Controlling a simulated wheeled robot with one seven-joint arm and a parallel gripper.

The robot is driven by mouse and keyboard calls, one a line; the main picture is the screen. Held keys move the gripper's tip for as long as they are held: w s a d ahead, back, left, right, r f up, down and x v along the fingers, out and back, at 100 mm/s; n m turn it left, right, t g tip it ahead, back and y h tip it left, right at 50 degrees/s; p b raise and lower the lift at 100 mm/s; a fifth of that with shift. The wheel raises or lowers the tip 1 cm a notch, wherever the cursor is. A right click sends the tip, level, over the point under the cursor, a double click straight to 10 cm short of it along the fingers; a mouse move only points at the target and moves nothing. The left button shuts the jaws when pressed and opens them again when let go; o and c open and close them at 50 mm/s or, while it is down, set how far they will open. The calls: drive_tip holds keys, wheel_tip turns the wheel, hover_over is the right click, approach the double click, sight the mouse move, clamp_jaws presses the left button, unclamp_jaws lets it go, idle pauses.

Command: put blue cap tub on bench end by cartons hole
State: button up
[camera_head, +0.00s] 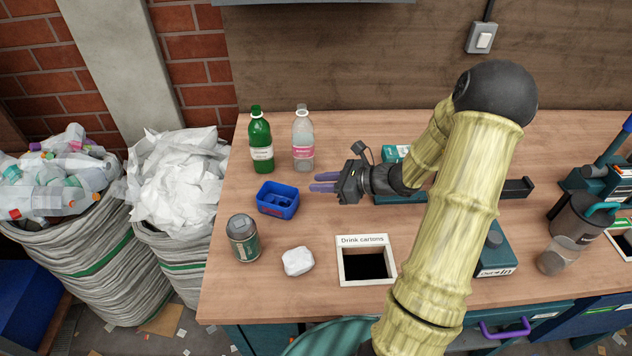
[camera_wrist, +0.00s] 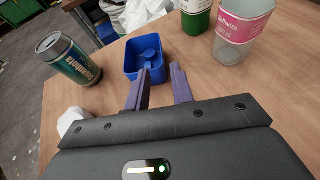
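The blue cap tub (camera_head: 277,200) stands upright on the left end of the bench (camera_head: 330,222), behind and left of the drink cartons hole (camera_head: 366,265). In the wrist view the tub (camera_wrist: 136,68) lies just beyond my fingertips, with blue pieces inside it. My gripper (camera_head: 318,182) points left at the tub, a little to its right. In the wrist view my gripper's two purple fingers (camera_wrist: 164,80) are apart with nothing between them. I cannot tell whether a fingertip touches the tub wall.
A green bottle (camera_head: 261,142) and a clear bottle (camera_head: 302,140) stand behind the tub. A can (camera_head: 243,238) and a crumpled white lump (camera_head: 298,261) are in front of it. Sacks of waste (camera_head: 70,250) stand left of the bench. Bare wood lies between tub and hole.

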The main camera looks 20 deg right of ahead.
idle(0.4)
drive_tip(key=s+a+n+g, duration=0.1)
drive_tip(key=a+n, duration=0.1)
drive_tip(key=s+a+n+g, duration=0.3)
drive_tip(key=s+a+n, duration=0.1)
drive_tip(key=shift+s+f+g+h, duration=0.15)
drive_tip(key=shift+f+g+h, duration=0.2)
drive_tip(key=shift+g+h, duration=0.05)
drive_tip(key=s+n+g, duration=0.1)
drive_tip(key=s+a+n+h, duration=0.1)
drive_tip(key=s+n, duration=0.1)
drive_tip(key=s+a+n+g+h, duration=0.1)
drive_tip(key=n, duration=0.1)
drive_tip(key=shift+s+a+f+g, duration=0.15)
drive_tip(key=shift+s+f+g, duration=0.05)
drive_tip(key=shift+s+g, duration=0.15)
drive_tip(key=s+n+h, duration=0.1)
drive_tip(key=n, duration=0.1)
drive_tip(key=s+n+h, duration=0.2)
drive_tip(key=s+r+n+g+h, duration=0.1)
drive_tip(key=n, duration=0.2)
drive_tip(key=shift+s, duration=0.3)
drive_tip(key=r+n+h, duration=0.1)
drive_tip(key=n, duration=0.1)
drive_tip(key=s+r+n+t+h, duration=0.1)
drive_tip(key=n, duration=0.2)
drive_tip(key=r+n+t+h, duration=0.1)
drive_tip(key=n, duration=0.2)
drive_tip(key=shift+s+r+h, duration=0.3)
